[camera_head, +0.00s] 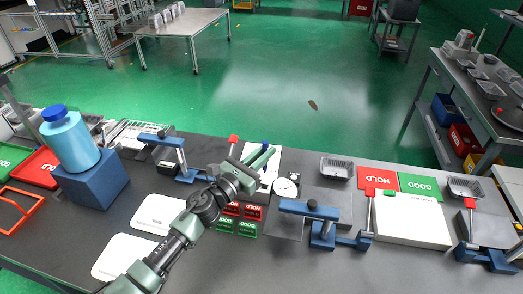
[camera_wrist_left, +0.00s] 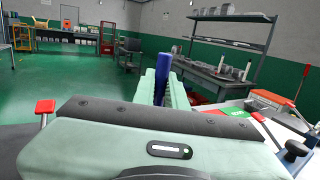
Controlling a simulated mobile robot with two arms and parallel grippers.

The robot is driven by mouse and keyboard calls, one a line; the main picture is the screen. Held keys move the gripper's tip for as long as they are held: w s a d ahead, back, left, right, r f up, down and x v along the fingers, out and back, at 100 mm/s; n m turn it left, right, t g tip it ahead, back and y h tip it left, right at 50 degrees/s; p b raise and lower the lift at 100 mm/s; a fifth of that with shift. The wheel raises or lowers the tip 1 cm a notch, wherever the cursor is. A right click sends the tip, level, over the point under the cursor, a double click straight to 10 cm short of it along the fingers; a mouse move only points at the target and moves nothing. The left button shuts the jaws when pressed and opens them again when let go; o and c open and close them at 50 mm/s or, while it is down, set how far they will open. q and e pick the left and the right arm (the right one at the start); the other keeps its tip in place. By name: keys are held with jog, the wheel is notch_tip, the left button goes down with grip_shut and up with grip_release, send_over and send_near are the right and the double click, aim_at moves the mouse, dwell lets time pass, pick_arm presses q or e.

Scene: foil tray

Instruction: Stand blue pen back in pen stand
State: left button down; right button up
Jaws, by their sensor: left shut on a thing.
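My left gripper (camera_head: 262,157) is in the middle of the head view, over a white sheet on the table. It is shut on the blue pen (camera_head: 265,147), whose blue end shows by the fingertips. In the left wrist view the blue pen (camera_wrist_left: 161,72) stands roughly upright between the two pale green fingers (camera_wrist_left: 163,88); its lower part is hidden. I cannot make out the pen stand for certain in either view. My right gripper is not in view.
A round dial gauge (camera_head: 286,187) stands just right of my gripper. Red and green label cards (camera_head: 237,218) lie below it. Blue clamp stands (camera_head: 323,233) are to the right. A blue bottle (camera_head: 70,140) stands on a blue block (camera_head: 92,180) at left.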

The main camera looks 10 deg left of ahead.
aim_at(264, 169)
pick_arm(q)
jog(key=shift+f+b, duration=3.3)
jog(key=shift+f, duration=0.8)
jog(key=shift+f+b, duration=1)
jog(key=shift+b, duration=0.1)
jog(key=shift+f+b, duration=0.5)
jog(key=shift+b, duration=0.1)
jog(key=c, duration=1.4)
grip_release()
jog(key=shift+o, duration=0.2)
jog(key=shift+r, duration=0.1)
jog(key=shift+r+p, duration=2.7)
jog(key=shift+r, duration=0.3)
